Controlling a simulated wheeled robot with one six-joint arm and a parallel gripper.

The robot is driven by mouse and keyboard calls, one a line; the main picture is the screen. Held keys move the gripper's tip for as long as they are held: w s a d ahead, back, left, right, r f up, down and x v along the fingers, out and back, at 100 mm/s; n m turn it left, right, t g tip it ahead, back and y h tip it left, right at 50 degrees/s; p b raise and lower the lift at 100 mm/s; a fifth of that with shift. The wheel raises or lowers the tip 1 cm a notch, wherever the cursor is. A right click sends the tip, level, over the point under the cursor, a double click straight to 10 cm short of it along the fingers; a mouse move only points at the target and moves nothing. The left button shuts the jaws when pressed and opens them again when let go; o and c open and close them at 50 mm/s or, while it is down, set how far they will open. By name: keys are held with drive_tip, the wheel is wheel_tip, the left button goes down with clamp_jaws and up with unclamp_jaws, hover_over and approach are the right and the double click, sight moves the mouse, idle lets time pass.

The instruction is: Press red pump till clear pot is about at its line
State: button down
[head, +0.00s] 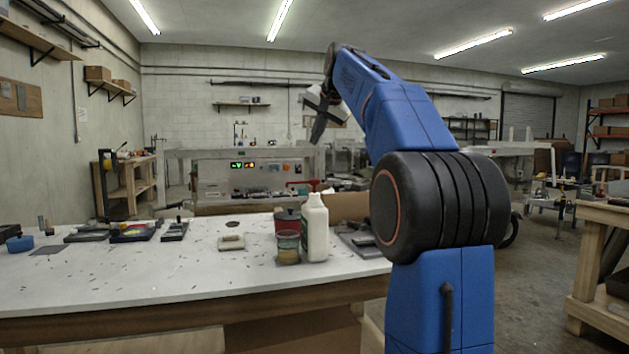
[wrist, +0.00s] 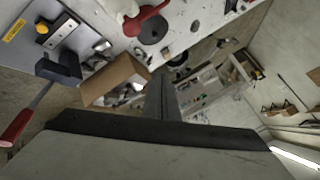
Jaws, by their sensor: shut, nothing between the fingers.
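The red pump (head: 287,222) stands on the white table, behind the clear pot and beside a white bottle. In the wrist view a red part (wrist: 146,18) shows near the top edge. The clear pot (head: 288,246) stands in front of the red pump, with tan contents low in it; its line is too small to make out. I cannot pick the pot out in the wrist view. My gripper (head: 318,131) is shut and empty, raised high above the table, pointing down and apart from the pump. Its fingers (wrist: 162,97) show in the wrist view.
A white bottle (head: 315,230) stands close to the right of the pot and pump. A small pale block (head: 231,243) and a dark disc (head: 234,224) lie to the left. Dark trays (head: 133,233) lie farther left. A cardboard box (head: 348,206) sits behind.

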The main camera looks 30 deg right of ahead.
sight(316, 179)
drive_tip(key=shift+f, duration=0.1)
drive_tip(key=shift+f, duration=4.3)
drive_tip(key=shift+f, duration=1.5)
drive_tip(key=shift+r, duration=0.15)
idle(0.4)
drive_tip(key=shift+r, duration=1.3)
drive_tip(key=shift+r, duration=0.15)
drive_tip(key=shift+r, duration=2.4)
